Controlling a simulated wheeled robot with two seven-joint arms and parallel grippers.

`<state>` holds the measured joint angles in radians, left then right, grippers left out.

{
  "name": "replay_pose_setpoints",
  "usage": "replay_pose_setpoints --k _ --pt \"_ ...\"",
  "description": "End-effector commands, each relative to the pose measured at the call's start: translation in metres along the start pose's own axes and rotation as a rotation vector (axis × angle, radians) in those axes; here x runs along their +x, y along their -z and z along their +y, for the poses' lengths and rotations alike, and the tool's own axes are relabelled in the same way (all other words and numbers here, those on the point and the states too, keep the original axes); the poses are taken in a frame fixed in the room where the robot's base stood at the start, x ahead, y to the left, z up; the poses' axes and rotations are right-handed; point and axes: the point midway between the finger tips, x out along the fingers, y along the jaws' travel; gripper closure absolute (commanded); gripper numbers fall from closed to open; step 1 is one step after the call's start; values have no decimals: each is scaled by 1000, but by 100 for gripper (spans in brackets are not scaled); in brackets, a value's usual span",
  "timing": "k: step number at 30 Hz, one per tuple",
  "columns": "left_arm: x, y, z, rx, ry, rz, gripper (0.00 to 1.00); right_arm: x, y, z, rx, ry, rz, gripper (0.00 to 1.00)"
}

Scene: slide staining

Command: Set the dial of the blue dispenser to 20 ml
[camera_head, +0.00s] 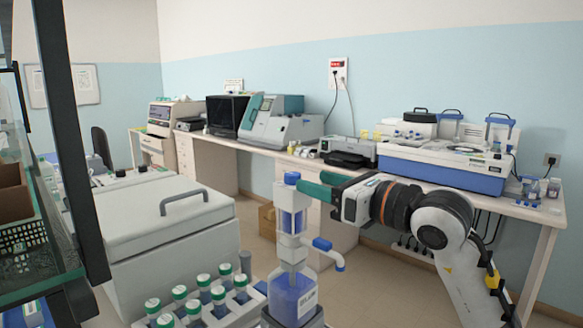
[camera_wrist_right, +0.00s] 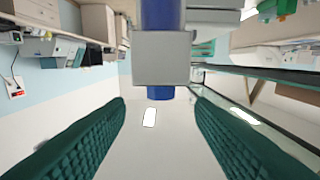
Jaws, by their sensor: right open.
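The blue dispenser (camera_head: 291,222) stands upright in front of me on a bottle of blue liquid (camera_head: 293,297), with a blue-tipped spout (camera_head: 328,246) to the right. A small blue cap (camera_head: 292,177) tops it. My right gripper (camera_head: 312,183) reaches in from the right at the height of the dispenser's top. Its green fingers are apart. In the right wrist view, which looks upside down, the grey upper block (camera_wrist_right: 162,58) and blue cap (camera_wrist_right: 160,92) line up with the gap between the fingers. I cannot tell whether they touch. No dial marks are readable. My left gripper is not in view.
Several green-capped bottles (camera_head: 207,283) stand left of the dispenser. Behind them is a large grey box with a handle (camera_head: 160,235). A glass-and-black-framed shelf (camera_head: 70,140) rises at the left. A bench along the wall carries lab machines (camera_head: 280,122).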

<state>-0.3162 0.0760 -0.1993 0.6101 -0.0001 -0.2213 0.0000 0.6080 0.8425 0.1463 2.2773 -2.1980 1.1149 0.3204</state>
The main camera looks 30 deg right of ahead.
Motion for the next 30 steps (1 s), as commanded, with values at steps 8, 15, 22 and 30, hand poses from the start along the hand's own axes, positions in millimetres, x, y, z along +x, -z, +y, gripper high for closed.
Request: replay_pose_setpoints --k 8,15,22,30 --pt "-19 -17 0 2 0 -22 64 50 2 0 3 3 0 51" --pt "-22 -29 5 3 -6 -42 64 66 0 -1 0 2 0 51" --pt "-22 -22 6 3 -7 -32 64 66 0 -1 -1 2 0 51" --pt "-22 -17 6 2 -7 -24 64 66 -1 -1 -1 2 0 92"
